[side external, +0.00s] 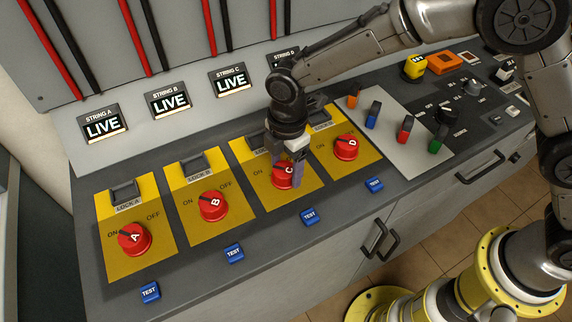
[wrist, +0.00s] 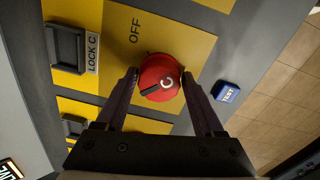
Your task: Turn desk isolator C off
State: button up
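Isolator C is a round red knob (side external: 285,173) on a yellow plate, third from the left in the side view. In the wrist view the knob (wrist: 160,77) lies between my fingertips, its dark pointer toward the lower left, away from the OFF label (wrist: 134,31). My gripper (side external: 288,178) reaches down over it with one finger on either side; it also shows in the wrist view (wrist: 160,80). The fingertips are very close to the knob's sides; whether they press on it I cannot tell. The STRING C display (side external: 233,83) reads LIVE.
Red knobs A (side external: 135,239), B (side external: 213,206) and D (side external: 347,147) sit beside C. A LOCK C slot (wrist: 67,48) is on C's plate. A blue TEST button (wrist: 226,92) is close to one finger. Coloured levers (side external: 405,130) stand to the right.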

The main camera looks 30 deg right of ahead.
jog(key=c, duration=0.9)
jog(key=shift+m, duration=0.3)
jog(key=m, duration=0.3)
jog(key=shift+m, duration=0.3)
jog(key=m, duration=0.4)
jog(key=shift+s+a+m, duration=0.1)
jog(key=shift+m, duration=0.2)
jog(key=m, duration=0.4)
jog(key=shift+r, duration=0.1)
jog(key=shift+a+m, duration=0.15)
jog(key=shift+m, duration=2.35)
